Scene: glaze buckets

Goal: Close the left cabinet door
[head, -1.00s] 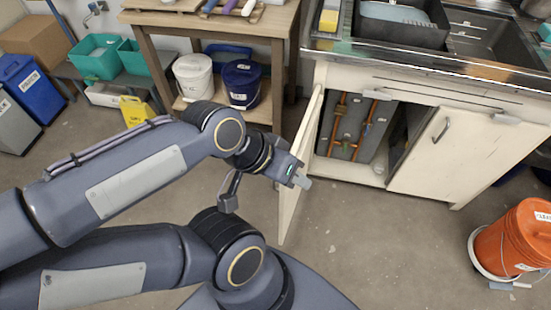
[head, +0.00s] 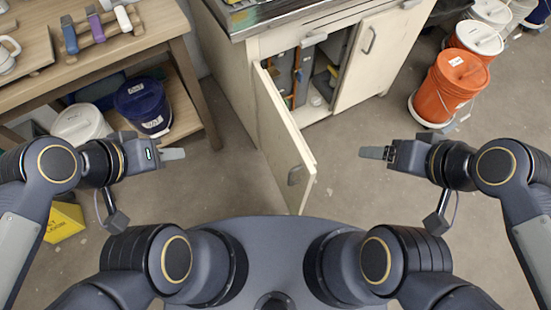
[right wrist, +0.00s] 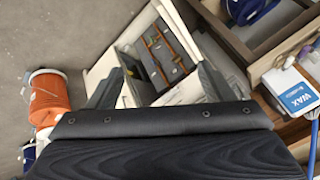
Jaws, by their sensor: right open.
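The left cabinet door (head: 284,138) stands open in the head view. It swings out from the white cabinet (head: 242,75) toward me, with a handle (head: 295,175) near its free edge. My left gripper (head: 176,154) is left of the door, apart from it; its finger gap cannot be made out. My right gripper (head: 372,153) is right of the door and also apart from it.
The right cabinet door (head: 375,55) is shut. An orange bucket (head: 452,85) stands right of the cabinet. A wooden table (head: 130,45) with a blue bucket (head: 143,103) on its lower shelf is at the left. Bare floor (head: 235,185) lies around the open door.

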